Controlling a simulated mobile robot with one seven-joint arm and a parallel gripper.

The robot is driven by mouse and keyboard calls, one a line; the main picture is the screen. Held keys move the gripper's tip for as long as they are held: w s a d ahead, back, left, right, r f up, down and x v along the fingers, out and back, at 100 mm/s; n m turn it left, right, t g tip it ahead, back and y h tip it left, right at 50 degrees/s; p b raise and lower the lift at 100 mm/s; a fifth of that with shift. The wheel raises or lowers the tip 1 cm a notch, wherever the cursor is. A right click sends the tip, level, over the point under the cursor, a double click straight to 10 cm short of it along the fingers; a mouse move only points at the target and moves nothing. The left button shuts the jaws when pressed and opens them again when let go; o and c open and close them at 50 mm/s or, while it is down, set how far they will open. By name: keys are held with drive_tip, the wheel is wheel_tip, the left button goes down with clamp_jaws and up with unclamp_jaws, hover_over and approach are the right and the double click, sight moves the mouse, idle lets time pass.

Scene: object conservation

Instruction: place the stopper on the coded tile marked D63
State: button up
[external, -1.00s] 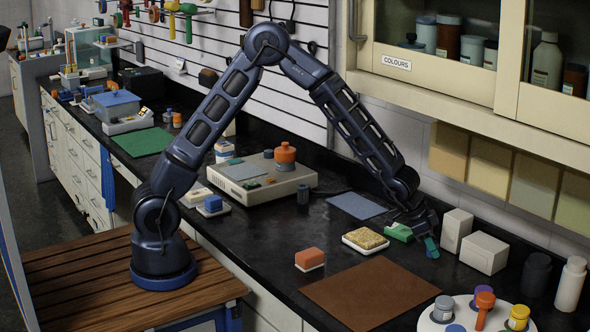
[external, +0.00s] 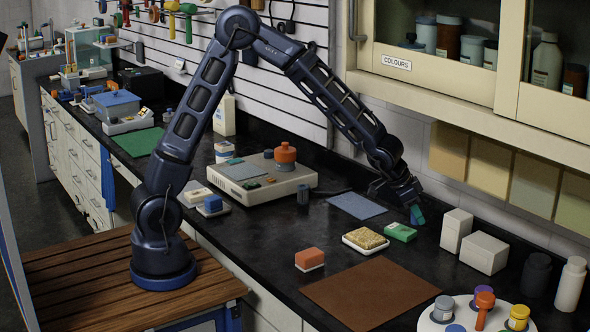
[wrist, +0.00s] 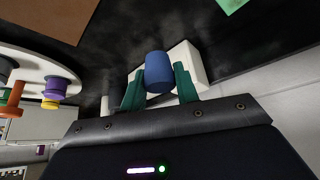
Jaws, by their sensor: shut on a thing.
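My gripper (external: 416,214) is raised above the dark bench, behind the green block and left of the white boxes. In the wrist view its two teal fingers are shut on a blue cylindrical stopper (wrist: 158,72). The stopper is hardly visible in the external view, where the fingers hide it. I cannot read a D63 mark anywhere. Small pale tiles lie on the bench, one under an orange block (external: 309,257) and one under a yellow sponge (external: 366,238); no code is legible on them.
A green block (external: 400,231) lies below my gripper. Two white boxes (external: 484,253) stand to its right. A round white tray (external: 462,315) holds several coloured pieces at front right. A brown mat (external: 370,292) and a blue-grey mat (external: 356,206) lie bare.

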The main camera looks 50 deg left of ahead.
drive_tip(key=w+a+r+n+y, duration=0.1)
drive_tip(key=w+a+n, duration=0.15)
drive_tip(key=a, duration=0.95)
drive_tip(key=w+a+r+n+y, duration=0.2)
drive_tip(key=a+n, duration=0.1)
drive_tip(key=a, duration=0.9)
drive_tip(key=w+a+r+n+y, duration=0.1)
drive_tip(key=w+a+n, duration=0.15)
drive_tip(key=a, duration=0.95)
wheel_tip(320, 180, up, 13)
drive_tip(key=n+g+y, duration=0.1)
drive_tip(key=n+y, duration=0.3)
drive_tip(key=n, duration=0.4)
hover_over(226, 142)
drive_tip(key=s+d, duration=0.2)
wheel_tip(226, 142, down, 19)
drive_tip(key=shift+w+a, duration=0.1)
drive_tip(key=shift+f, duration=0.15)
